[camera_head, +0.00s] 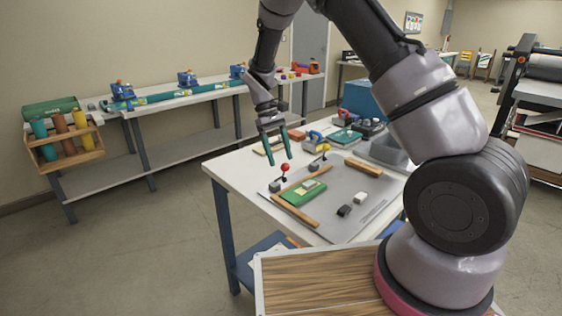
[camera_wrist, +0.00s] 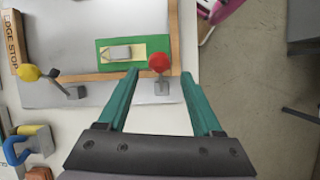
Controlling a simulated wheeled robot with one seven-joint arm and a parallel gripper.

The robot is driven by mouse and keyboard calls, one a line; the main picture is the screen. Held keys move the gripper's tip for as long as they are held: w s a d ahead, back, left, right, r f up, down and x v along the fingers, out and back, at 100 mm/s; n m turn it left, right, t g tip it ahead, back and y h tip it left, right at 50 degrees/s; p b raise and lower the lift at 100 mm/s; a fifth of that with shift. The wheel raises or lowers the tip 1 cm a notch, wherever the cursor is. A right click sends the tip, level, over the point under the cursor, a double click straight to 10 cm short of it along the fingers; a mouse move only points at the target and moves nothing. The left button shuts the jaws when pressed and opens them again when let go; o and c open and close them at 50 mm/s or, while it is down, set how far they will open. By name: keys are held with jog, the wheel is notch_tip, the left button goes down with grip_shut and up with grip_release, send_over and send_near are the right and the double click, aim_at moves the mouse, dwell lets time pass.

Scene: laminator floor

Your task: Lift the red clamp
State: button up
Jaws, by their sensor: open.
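The red clamp (camera_head: 284,169) is a small grey metal clamp with a round red knob. It stands near the left edge of the grey board (camera_head: 345,205) on the white table. In the wrist view the red clamp (camera_wrist: 159,64) lies between the tips of my gripper (camera_wrist: 160,74), knob at the far end and grey base nearer. My gripper (camera_head: 278,160) has two long green fingers, spread open and pointing down above the clamp. Nothing is held. Contact with the clamp cannot be made out.
A similar yellow-knobbed clamp (camera_head: 325,149) stands behind, to the right. A green pad (camera_head: 304,192) and a wooden strip (camera_head: 295,213) lie beside the red clamp. The board's front has free room.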

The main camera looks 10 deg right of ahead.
jog(key=v, duration=0.8)
jog(key=shift+r, duration=0.2)
jog(key=shift+w, duration=0.1)
jog(key=s+d+r+m+t+y, duration=0.2)
jog(key=s+d+r, duration=0.25)
jog(key=r, duration=0.45)
jog(key=s+d+r+m+t+y, duration=0.2)
jog(key=s+d+r, duration=0.3)
jog(key=r, duration=0.4)
jog(key=s+d+r+m+t, duration=0.2)
jog(key=s+d+t, duration=0.1)
jog(key=s, duration=0.4)
jog(key=s+d+r+m+t, duration=0.3)
jog(key=s+d+t, duration=0.1)
jog(key=s, duration=0.4)
jog(key=shift+d+m+y, duration=0.3)
jog(key=shift+d+y, duration=0.1)
jog(key=shift+d, duration=0.1)
